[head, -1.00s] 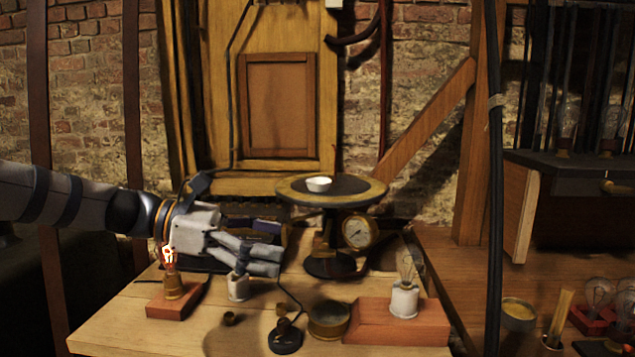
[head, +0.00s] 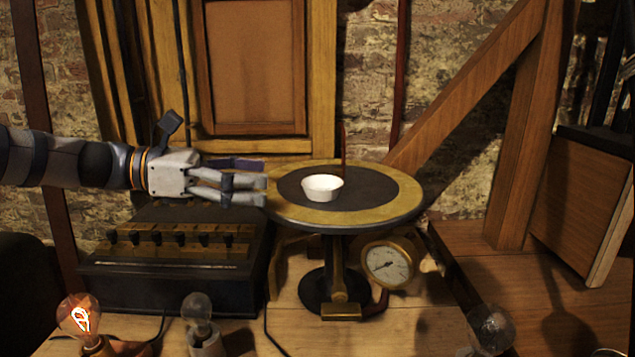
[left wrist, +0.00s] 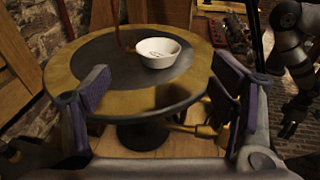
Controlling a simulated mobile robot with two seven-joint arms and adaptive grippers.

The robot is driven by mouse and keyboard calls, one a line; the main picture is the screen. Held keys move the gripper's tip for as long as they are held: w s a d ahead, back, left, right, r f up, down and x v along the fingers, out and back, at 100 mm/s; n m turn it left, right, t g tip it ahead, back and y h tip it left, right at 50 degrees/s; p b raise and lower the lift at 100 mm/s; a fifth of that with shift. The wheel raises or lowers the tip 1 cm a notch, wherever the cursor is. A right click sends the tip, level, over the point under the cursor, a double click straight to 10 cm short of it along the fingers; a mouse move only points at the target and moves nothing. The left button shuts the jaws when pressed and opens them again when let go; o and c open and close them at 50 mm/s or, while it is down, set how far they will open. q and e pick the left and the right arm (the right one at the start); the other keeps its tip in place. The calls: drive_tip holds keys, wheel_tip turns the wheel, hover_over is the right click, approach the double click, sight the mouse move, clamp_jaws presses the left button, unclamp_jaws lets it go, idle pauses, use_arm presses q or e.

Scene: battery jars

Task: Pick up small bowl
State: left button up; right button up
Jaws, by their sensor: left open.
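A small white bowl (head: 322,188) stands upright on the dark centre of a round pedestal table with a yellow rim (head: 400,205). My left gripper (head: 266,190) is at the left edge of this round top, fingers pointing right toward the bowl, with a gap between. In the left wrist view the bowl (left wrist: 158,54) sits beyond the open fingers (left wrist: 160,95), right of the middle of the round top (left wrist: 62,78). Nothing is between the fingers. My right gripper is not identifiable in the head view.
A dark switch box (head: 175,270) stands below my left arm. A brass gauge (head: 388,263) is under the round top. A lit bulb (head: 80,318) and an unlit bulb (head: 197,308) stand at the front left. A wooden brace (head: 465,85) slants behind on the right.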

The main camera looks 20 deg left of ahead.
sight(314, 183)
use_arm(q)
drive_tip(key=x, duration=0.9)
drive_tip(key=shift+f, duration=0.25)
drive_tip(key=shift+a+r, duration=0.1)
drive_tip(key=shift+a, duration=0.05)
drive_tip(key=shift+c, duration=0.3)
drive_tip(key=c, duration=1.2)
